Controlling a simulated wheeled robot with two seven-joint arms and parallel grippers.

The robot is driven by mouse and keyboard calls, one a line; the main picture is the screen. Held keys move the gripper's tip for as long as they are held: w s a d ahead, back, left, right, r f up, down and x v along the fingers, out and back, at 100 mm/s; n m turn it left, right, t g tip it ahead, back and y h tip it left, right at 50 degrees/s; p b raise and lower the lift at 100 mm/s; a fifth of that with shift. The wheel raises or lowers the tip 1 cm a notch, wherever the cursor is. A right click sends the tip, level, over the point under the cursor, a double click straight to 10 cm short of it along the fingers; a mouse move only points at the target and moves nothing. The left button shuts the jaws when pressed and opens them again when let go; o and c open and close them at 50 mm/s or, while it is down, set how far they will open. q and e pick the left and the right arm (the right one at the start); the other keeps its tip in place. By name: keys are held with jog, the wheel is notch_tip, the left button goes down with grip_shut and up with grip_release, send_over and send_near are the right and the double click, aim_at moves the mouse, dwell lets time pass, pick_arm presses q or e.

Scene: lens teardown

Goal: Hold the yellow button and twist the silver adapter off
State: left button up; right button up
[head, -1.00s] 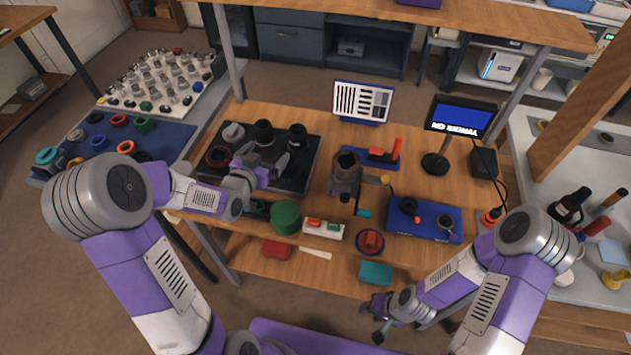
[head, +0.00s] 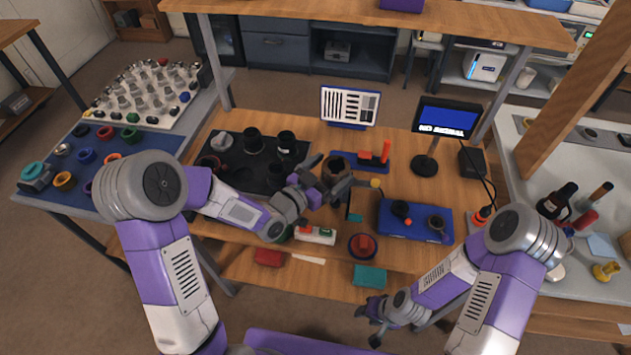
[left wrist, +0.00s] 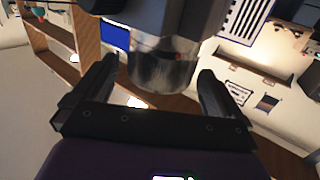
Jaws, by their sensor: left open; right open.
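A dark mount (head: 335,166) with a round brownish top stands near the middle of the bench, partly hidden by my left gripper. The small yellow button (head: 375,183) sticks out on its right. My left gripper (head: 336,177) is open, at the near side of the mount. In the left wrist view, a shiny silver cylinder (left wrist: 160,74), apparently the adapter, sits ahead between the spread fingers (left wrist: 158,88). I cannot tell whether either finger touches it. The yellow button does not show clearly there. My right gripper (head: 367,325) is open and empty, low in front of the bench.
A black mat (head: 230,175) with dark lens parts lies left. A blue tray (head: 415,220) lies right, near a small monitor (head: 446,120) on a stand.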

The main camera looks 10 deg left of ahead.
aim_at(344, 161)
pick_arm(q)
jog(key=shift+x, duration=2.2)
jog(key=c, duration=1)
pick_arm(e)
grip_shut()
